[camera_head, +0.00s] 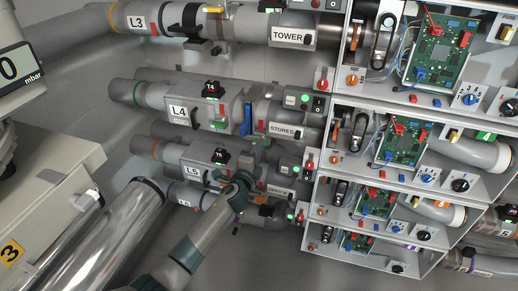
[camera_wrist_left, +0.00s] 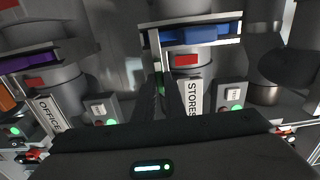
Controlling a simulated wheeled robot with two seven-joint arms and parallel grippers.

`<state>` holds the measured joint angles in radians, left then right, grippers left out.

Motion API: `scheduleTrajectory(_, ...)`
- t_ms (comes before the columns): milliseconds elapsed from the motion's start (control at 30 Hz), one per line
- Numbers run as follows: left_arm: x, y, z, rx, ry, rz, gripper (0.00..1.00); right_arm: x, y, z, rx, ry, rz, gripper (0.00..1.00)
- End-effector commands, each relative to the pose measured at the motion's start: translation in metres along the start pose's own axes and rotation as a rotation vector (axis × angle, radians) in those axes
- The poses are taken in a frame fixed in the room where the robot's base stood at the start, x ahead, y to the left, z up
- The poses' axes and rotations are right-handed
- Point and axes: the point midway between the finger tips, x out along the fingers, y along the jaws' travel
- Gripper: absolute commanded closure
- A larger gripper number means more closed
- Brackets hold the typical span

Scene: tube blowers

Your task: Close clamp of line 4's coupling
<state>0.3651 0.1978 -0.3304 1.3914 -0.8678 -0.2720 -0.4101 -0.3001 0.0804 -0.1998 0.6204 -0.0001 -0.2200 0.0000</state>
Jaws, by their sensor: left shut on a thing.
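Line 4 carries an L4 label (camera_head: 178,111) and leads to the coupling beside the STORES label (camera_head: 284,131). Its clamp (camera_head: 247,119) shows blue in the head view. In the left wrist view the blue part (camera_wrist_left: 207,36) sits between pale metal edges, above the STORES label (camera_wrist_left: 194,98). My left gripper (camera_wrist_left: 164,80) is shut on what looks like the clamp's lever, below the blue part. In the head view, my left gripper (camera_head: 256,152) is small and dark, and its grip is hard to make out. My right gripper is out of view.
Line 3 (camera_head: 140,22) runs above and line 5 (camera_head: 192,172) below, close by. Shelves with circuit boards (camera_head: 440,50) and knobs stand at right. A neighbouring coupling with a purple part (camera_wrist_left: 32,62) is by the OFFICE label (camera_wrist_left: 46,114).

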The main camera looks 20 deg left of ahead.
Motion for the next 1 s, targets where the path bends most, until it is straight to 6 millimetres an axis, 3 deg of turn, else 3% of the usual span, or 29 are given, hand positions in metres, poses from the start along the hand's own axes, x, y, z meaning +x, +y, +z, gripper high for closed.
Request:
scheduleTrajectory(500,-0.0006,0.0019,-0.0006,0.031,0.001,0.002,1.00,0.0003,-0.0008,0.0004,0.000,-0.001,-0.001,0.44)
scheduleTrajectory(533,-0.0006,0.0019,-0.0006,0.031,0.001,0.002,0.85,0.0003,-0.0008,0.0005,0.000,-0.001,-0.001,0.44)
scheduleTrajectory(600,-0.0005,0.0017,-0.0005,0.030,0.001,0.002,0.71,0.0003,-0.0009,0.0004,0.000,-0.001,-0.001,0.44)
scheduleTrajectory(1000,-0.0023,0.0007,-0.0001,0.027,0.000,0.001,0.71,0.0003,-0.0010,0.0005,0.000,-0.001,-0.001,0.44)
